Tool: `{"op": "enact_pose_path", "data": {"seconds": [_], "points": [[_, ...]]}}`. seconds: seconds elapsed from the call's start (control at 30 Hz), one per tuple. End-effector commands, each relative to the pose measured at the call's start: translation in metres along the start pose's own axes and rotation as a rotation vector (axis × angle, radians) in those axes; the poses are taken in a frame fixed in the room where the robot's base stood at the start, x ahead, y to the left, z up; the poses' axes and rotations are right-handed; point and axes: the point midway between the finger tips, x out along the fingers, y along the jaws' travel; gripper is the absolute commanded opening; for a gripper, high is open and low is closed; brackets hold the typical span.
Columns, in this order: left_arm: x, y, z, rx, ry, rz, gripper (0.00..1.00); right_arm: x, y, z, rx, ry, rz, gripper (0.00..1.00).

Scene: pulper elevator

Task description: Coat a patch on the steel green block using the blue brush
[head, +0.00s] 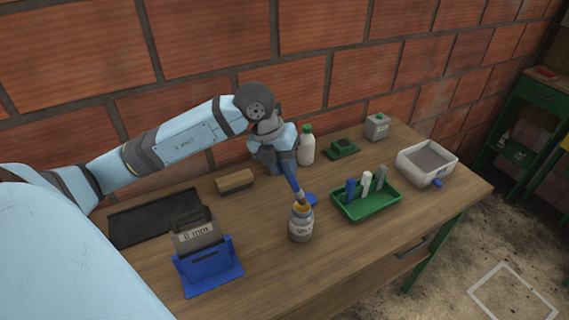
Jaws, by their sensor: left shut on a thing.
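My left gripper (284,164) is shut on the blue brush (292,180), near the middle of the bench. The brush points down, and its bristle end is at the mouth of a small labelled jar (301,225). Whether the bristles are inside the jar or just above it is hard to tell. A low dark green block-like piece (342,148) lies at the back of the bench, right of the gripper and apart from it. It may be the steel green block; its top detail is too small to read. My right gripper is out of view.
A green tray (382,208) holds blue, white and grey upright pieces. Around it are a white bottle (307,148), a grey can (377,127) and a white-walled box (447,167). A blue stand (210,272) holds a plate marked 8 mm. A wooden brush (235,182) and black mat (135,219) lie left.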

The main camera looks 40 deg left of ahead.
Motion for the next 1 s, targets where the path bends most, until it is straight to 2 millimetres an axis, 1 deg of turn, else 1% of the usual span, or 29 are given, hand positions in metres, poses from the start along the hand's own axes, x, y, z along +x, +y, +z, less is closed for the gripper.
{"op": "enact_pose_path", "data": {"seconds": [1.0], "points": [[0.011,0.004,-0.001,0.000,0.000,0.000,0.00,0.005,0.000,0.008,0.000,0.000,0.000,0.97]]}}
